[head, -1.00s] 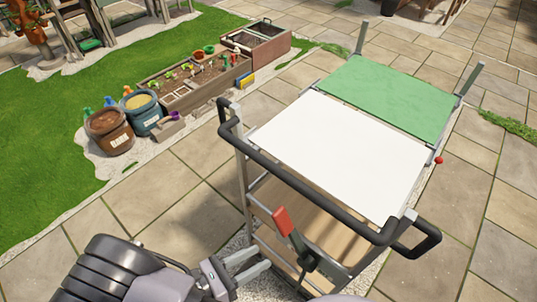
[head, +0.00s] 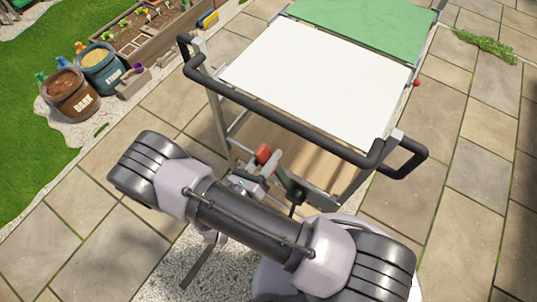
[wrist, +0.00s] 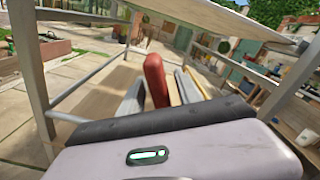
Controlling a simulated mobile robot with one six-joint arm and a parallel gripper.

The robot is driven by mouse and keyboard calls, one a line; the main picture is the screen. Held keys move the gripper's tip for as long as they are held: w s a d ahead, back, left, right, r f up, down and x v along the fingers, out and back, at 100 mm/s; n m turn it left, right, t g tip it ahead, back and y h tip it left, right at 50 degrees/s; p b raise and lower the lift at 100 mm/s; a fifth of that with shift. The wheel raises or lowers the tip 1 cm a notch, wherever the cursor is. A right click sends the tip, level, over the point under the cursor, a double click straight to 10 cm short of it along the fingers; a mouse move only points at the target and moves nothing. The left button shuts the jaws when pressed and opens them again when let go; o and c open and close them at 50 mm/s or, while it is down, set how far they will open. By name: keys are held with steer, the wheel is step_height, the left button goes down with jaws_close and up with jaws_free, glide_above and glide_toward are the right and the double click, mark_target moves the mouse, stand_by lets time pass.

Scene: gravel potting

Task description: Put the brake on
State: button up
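The trolley has a white top panel (head: 320,82), a green panel (head: 370,25) at its far end and a black push handle (head: 285,125). The brake lever's red grip (head: 263,153) shows below the handle at the near end, partly hidden by my arm. My gripper (head: 260,167) is at the lever. In the wrist view the red grip (wrist: 155,80) stands between the two grey fingers of my gripper (wrist: 160,92). The fingers look apart, with a gap on the right side; contact on the left is unclear. The lever's lower part is hidden.
A wooden lower shelf (head: 300,150) lies under the white panel. A bark tub (head: 70,95), a blue tub (head: 103,68) and a planter box (head: 150,30) stand at the left.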

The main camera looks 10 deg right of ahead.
steer(key=shift+w+d, duration=0.15)
steer(key=shift+w, duration=0.1)
steer(key=shift+c, duration=0.2)
jaws_close()
stand_by(1.1)
